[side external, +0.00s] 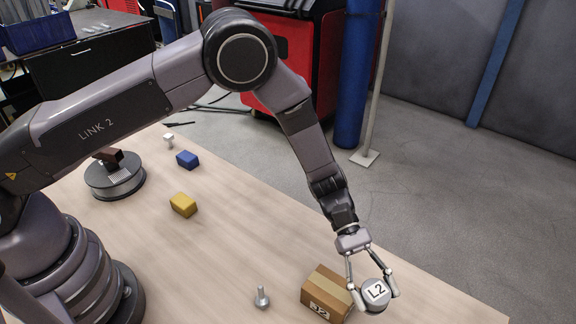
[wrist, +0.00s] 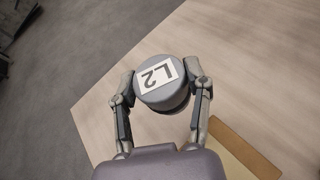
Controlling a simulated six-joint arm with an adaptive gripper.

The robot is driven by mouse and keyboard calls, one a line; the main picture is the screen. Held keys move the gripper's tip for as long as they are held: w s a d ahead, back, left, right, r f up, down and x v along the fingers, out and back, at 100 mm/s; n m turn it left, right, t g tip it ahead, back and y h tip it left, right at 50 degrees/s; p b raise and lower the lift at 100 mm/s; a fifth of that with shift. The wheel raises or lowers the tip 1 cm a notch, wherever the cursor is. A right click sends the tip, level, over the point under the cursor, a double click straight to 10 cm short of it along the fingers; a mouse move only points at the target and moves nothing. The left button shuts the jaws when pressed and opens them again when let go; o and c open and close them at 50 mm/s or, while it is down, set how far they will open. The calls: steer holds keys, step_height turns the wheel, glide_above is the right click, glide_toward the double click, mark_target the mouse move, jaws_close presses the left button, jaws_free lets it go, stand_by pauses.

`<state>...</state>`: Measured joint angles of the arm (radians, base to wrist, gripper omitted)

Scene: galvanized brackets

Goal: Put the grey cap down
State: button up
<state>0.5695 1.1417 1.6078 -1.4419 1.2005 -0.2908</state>
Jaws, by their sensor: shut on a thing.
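The grey cap (side external: 374,296) is round, with a white label reading "L2" on its face. In the wrist view the grey cap (wrist: 160,84) sits between my two fingertips, with its label facing the camera. My gripper (side external: 373,286) is shut on the cap, a finger on either side of it. It also shows in the wrist view (wrist: 162,88). The cap is beside the right side of a cardboard box in the side external view. I cannot tell whether its underside touches the table.
The cardboard box (side external: 327,292) stands close to the left of my gripper. A yellow block (side external: 183,205), a blue block (side external: 187,159) and a round grey stand (side external: 114,180) are farther back. The wooden table (side external: 440,290) is clear right of the cap.

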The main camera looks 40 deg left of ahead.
steer(key=w+d+f, duration=0.1)
steer(key=d+f, duration=0.1)
steer(key=w+d+f, duration=0.3)
steer(key=d+f, duration=0.1)
steer(key=shift+w+f, duration=0.25)
steer(key=shift+f, duration=0.1)
steer(key=shift+w+d+f, duration=0.1)
steer(key=shift+f, duration=0.8)
steer(key=shift+w+d+f, duration=0.1)
steer(key=shift+f, duration=0.8)
steer(key=o, duration=1.2)
steer(key=shift+f, duration=0.15)
